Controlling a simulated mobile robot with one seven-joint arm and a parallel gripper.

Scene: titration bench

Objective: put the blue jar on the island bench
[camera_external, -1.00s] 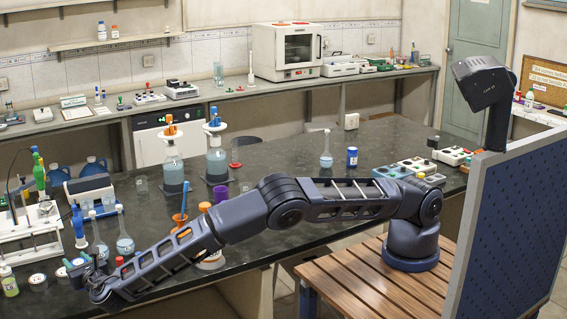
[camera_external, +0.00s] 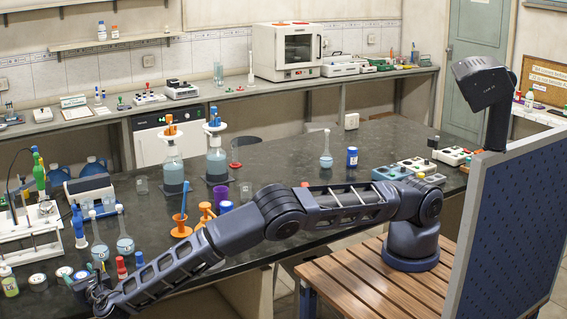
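A blue jar (camera_external: 352,157) with a pale label stands upright on the dark top of the island bench (camera_external: 290,170), right of a round flask with pale blue liquid. My gripper (camera_external: 92,281) is at the lower left, low by the bench's near edge and far from this jar. Its fingers are small and dark against the clutter, so I cannot tell whether they are open or hold anything.
The round flask (camera_external: 326,150) stands left of the jar. Colored button boxes (camera_external: 418,165) lie to the right. Red-capped bottles (camera_external: 121,267), an orange stand (camera_external: 181,229) and flasks (camera_external: 125,240) crowd the left part. The bench between the two large bottles and the round flask is fairly clear.

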